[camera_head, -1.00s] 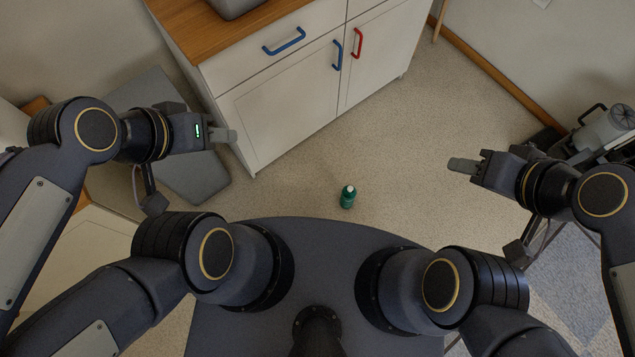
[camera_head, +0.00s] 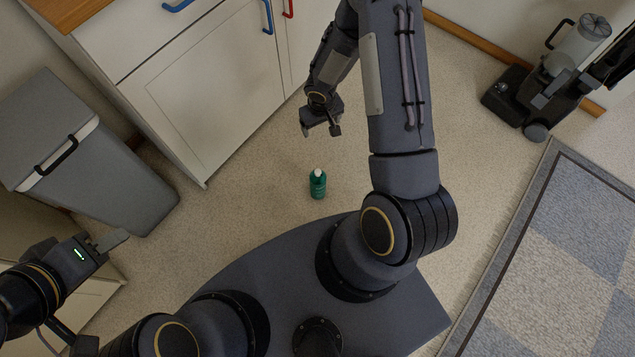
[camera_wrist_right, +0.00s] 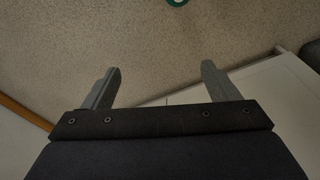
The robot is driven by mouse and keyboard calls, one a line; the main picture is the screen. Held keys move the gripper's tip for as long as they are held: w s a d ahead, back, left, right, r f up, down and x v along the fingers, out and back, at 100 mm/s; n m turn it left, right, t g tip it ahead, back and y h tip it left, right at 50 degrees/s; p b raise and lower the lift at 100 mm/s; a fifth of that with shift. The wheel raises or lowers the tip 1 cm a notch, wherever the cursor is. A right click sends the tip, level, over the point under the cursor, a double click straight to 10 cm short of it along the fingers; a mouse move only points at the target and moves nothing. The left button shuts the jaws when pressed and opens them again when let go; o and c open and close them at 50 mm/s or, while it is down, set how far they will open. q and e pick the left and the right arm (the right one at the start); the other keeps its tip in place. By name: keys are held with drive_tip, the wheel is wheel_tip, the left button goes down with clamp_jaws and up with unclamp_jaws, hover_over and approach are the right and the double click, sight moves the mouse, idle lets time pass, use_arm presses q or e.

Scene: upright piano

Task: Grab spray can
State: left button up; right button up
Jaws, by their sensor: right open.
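The spray can (camera_head: 318,184) is a small green bottle with a white top, standing on the beige floor just in front of my base in the head view. In the right wrist view only a green bit of the can (camera_wrist_right: 177,2) shows at the top edge. My right gripper (camera_head: 321,131) is above and beyond the can in the head view, pointing down. Its two fingers are spread and empty in the right wrist view (camera_wrist_right: 158,88). My left gripper (camera_head: 116,240) is at the left, away from the can; its finger opening cannot be made out.
A white cabinet (camera_head: 205,105) with blue and red handles stands behind the can. A grey bin (camera_head: 95,165) is at the left. An upright vacuum cleaner (camera_head: 560,75) and a checked rug (camera_head: 570,260) are at the right. The floor around the can is clear.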

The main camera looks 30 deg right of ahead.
drive_tip(key=n+g+b, duration=0.1)
drive_tip(key=n+b, duration=0.1)
drive_tip(key=b, duration=0.2)
approach(318, 172)
drive_tip(key=shift+y, duration=0.4)
wheel_tip(318, 172, down, 5)
drive_tip(key=shift+w+d+f, duration=0.1)
drive_tip(key=shift+d, duration=0.05)
drive_tip(key=shift+m, duration=0.3)
wheel_tip(318, 172, down, 7)
drive_tip(key=shift+d+r+b, duration=0.1)
drive_tip(key=shift+d+b, duration=0.1)
drive_tip(key=shift+b, duration=0.75)
use_arm(q)
wheel_tip(318, 172, down, 8)
drive_tip(key=shift+r, duration=0.2)
use_arm(e)
clamp_jaws()
